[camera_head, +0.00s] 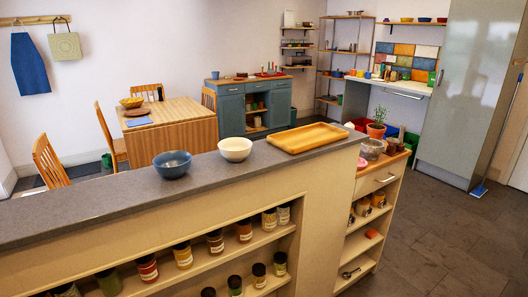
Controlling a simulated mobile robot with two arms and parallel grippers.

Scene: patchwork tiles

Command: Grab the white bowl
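The white bowl (235,149) stands upright on the grey counter (110,207), near its far edge. It lies between a blue bowl (173,164) to its left and a wooden tray (307,137) to its right, apart from both. Its inside looks empty. Neither of my grippers shows in the head view.
Below the counter, open shelves hold several jars (183,255). A lower cabinet (372,215) with a potted plant (377,124) stands at the right. A wooden table (165,128) with chairs is behind the counter. The dark floor (440,240) at the right is clear.

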